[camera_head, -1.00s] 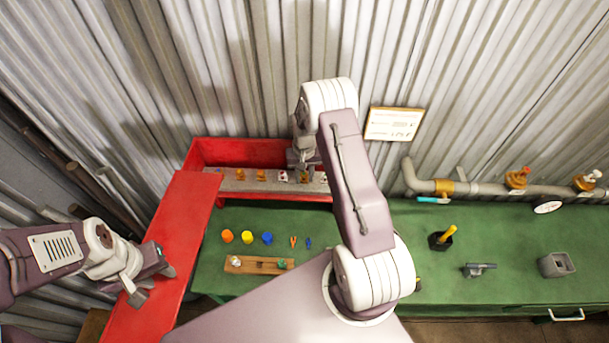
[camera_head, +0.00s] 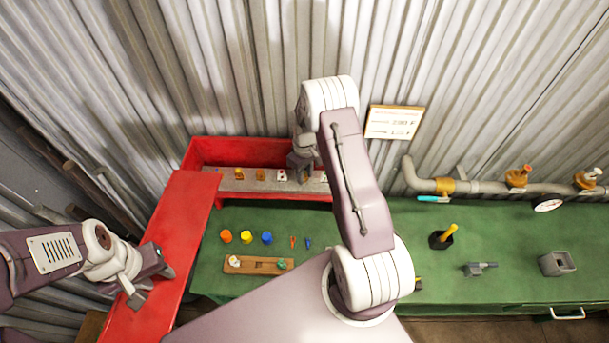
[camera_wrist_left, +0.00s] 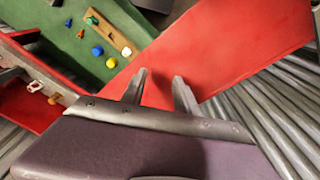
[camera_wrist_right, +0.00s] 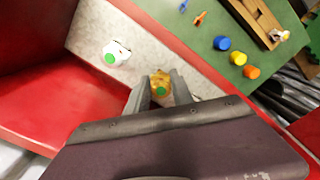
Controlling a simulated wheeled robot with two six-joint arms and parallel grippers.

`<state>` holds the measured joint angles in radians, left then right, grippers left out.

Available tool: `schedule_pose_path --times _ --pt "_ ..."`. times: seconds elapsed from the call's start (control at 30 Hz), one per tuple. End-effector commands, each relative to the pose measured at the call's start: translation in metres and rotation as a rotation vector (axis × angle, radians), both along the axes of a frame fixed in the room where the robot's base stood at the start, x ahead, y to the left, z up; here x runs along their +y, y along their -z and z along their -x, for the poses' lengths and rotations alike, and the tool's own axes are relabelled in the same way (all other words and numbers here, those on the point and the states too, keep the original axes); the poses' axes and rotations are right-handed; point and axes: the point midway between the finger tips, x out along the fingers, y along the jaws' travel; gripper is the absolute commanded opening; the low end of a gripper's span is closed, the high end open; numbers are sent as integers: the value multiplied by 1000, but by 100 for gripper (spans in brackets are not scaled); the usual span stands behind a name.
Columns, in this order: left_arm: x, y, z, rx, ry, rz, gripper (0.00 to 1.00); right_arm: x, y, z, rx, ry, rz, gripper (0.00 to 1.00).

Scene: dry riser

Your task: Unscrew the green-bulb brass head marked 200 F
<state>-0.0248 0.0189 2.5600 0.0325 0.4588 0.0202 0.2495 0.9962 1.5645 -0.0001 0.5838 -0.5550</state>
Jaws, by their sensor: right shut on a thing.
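My right gripper (camera_wrist_right: 159,88) is shut on a brass head (camera_wrist_right: 160,78) with a green bulb, seen end-on in the right wrist view. Any marking on it is not readable. In the head view my right gripper (camera_head: 302,172) is over the grey strip (camera_head: 223,185) of the red stand, and the held head is hidden there. A white head with a green bulb (camera_wrist_right: 116,53) sits beside it. Other heads on the strip include two brass ones (camera_head: 260,175) and a white one (camera_head: 281,175). My left gripper (camera_wrist_left: 160,88) is open and empty over a red surface (camera_head: 182,225).
The green bench (camera_head: 350,285) carries orange, yellow and blue caps (camera_head: 246,237), small pliers, and a wooden block (camera_head: 258,265). A sign (camera_head: 393,122) hangs behind.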

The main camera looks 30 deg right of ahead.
Motion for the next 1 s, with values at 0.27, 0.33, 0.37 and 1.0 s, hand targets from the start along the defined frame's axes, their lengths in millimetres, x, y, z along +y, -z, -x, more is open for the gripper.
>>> schedule_pose_path --times 0.27,0.33,0.37,1.0 --pt "0 5 0 0 0 0 36 -3 -1 -5 -12 -344 6 0" --pt "0 4 0 0 0 0 36 -3 -1 -5 -12 -344 6 0" --pt "0 4 0 0 0 0 36 -3 -1 -5 -12 -344 6 0" --pt "0 9 0 0 0 0 36 -5 -2 -8 -11 -844 11 0"
